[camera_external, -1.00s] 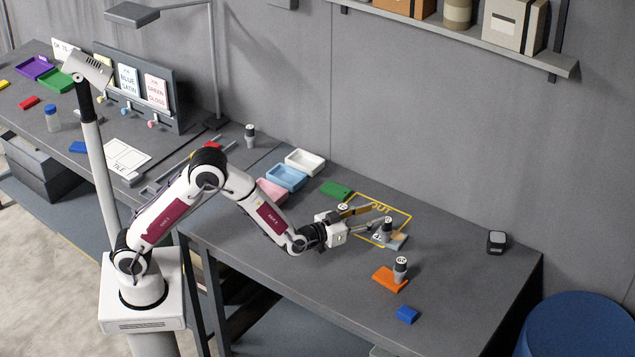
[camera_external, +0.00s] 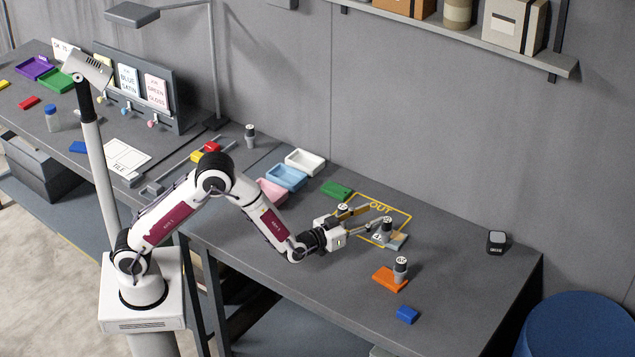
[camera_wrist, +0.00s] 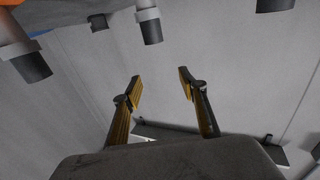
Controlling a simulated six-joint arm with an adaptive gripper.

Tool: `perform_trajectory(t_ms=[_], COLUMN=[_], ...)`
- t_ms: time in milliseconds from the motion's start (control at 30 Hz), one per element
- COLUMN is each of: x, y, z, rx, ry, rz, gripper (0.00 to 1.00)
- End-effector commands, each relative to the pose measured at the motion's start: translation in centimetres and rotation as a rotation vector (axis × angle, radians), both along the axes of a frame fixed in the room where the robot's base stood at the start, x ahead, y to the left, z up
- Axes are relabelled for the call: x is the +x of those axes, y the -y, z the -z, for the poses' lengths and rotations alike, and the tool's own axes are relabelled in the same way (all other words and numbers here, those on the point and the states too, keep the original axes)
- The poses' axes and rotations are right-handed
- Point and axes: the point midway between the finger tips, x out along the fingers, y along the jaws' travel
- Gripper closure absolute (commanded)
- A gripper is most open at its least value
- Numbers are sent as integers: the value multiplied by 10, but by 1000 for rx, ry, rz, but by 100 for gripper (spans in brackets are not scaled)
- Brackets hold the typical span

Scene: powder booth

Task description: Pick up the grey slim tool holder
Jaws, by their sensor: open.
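Several small grey-and-black upright cylinders with white-marked tops look like the tool holders; I cannot tell which one is the grey slim one. One cylinder (camera_external: 387,230) stands beside or on a flat grey block (camera_external: 398,241) in the yellow OUT outline, just past the lower finger. Another (camera_external: 343,209) stands close to the upper finger, partly hidden. A third (camera_external: 400,266) stands at the orange block (camera_external: 388,280). My gripper (camera_external: 375,215) is open, low over the table near the outline. In the wrist view, the gripper (camera_wrist: 158,80) has nothing between its fingers; one cylinder (camera_wrist: 150,27) appears beyond the tips.
A green block (camera_external: 336,189) and pink, blue and white trays (camera_external: 305,162) lie left of the outline. A blue block (camera_external: 407,315) is near the front edge. A small dark box (camera_external: 496,242) stands at the right. The table between it and the outline is clear.

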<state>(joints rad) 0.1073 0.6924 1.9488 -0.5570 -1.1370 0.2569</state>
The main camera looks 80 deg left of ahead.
Motion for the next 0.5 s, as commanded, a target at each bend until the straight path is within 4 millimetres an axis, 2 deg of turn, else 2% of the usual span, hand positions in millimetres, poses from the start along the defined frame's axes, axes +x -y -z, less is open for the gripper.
perform_trajectory(t_ms=[400,500], x=[0,4], y=[0,-2], z=[49,52], rx=[-1,-1], ry=[-4,0], rz=[0,-1], gripper=[58,58])
